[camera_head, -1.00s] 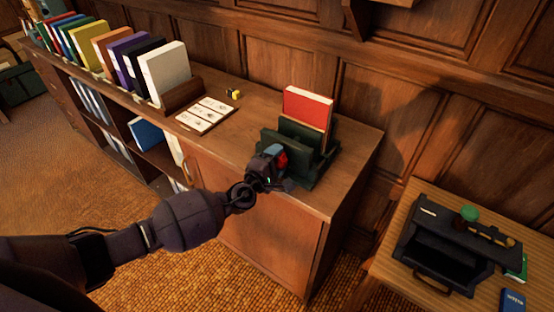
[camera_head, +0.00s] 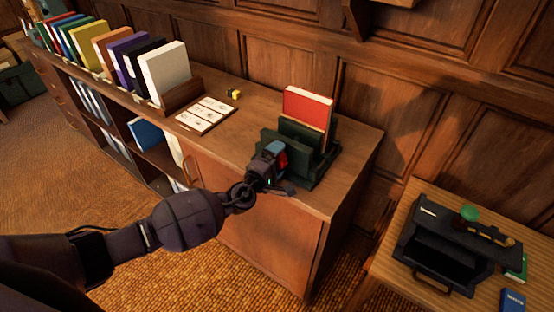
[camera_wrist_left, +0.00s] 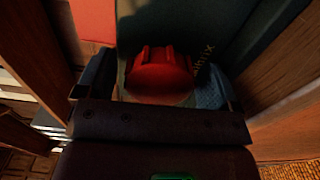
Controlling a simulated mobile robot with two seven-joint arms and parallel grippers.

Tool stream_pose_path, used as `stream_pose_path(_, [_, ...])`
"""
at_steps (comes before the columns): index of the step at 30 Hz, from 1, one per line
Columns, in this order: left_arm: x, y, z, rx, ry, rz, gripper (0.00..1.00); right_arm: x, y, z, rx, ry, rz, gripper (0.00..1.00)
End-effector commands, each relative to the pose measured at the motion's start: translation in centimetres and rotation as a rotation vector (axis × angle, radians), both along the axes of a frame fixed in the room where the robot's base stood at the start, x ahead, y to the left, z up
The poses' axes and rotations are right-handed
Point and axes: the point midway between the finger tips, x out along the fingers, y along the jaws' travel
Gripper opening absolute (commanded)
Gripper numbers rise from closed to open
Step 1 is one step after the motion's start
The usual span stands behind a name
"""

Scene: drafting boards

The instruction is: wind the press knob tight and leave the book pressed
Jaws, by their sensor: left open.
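The dark green press (camera_head: 268,140) stands at the right end of the wooden cabinet. A red book (camera_head: 308,106) stands upright between its plates, its upper part showing. The red press knob (camera_head: 283,160) is on the press's near side, partly hidden by my left gripper (camera_head: 279,168). In the left wrist view the ribbed red knob (camera_wrist_left: 160,75) lies between the two fingers of the open left gripper (camera_wrist_left: 155,88). The fingers are on either side of it; whether they touch it cannot be told. My right gripper is not in view.
A row of books with a white one (camera_head: 165,72) stands on the cabinet to the left. A card with pictures (camera_head: 206,115) lies between. A side table (camera_head: 385,265) at right holds a dark device (camera_head: 455,235) with a green knob. Wood panelling rises behind.

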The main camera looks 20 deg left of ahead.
Motion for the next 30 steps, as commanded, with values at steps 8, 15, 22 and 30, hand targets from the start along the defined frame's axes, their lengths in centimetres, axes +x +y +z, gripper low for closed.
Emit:
stream_pose_path(8, [-1.9, 0.8, -0.1, -0.001, 0.001, 0.001, 0.87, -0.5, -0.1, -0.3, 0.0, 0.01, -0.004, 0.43])
stream_pose_path(15, [-4.1, 1.6, -0.1, -0.001, 0.001, 0.001, 0.87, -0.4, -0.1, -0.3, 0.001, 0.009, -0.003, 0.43])
stream_pose_path(22, [-6.2, 2.3, 0.0, -0.001, 0.001, 0.001, 0.87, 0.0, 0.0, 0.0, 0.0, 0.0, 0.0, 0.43])
stream_pose_path(30, [-8.2, 3.0, 0.0, -0.001, 0.001, 0.0, 0.87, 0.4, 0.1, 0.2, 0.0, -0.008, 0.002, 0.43])
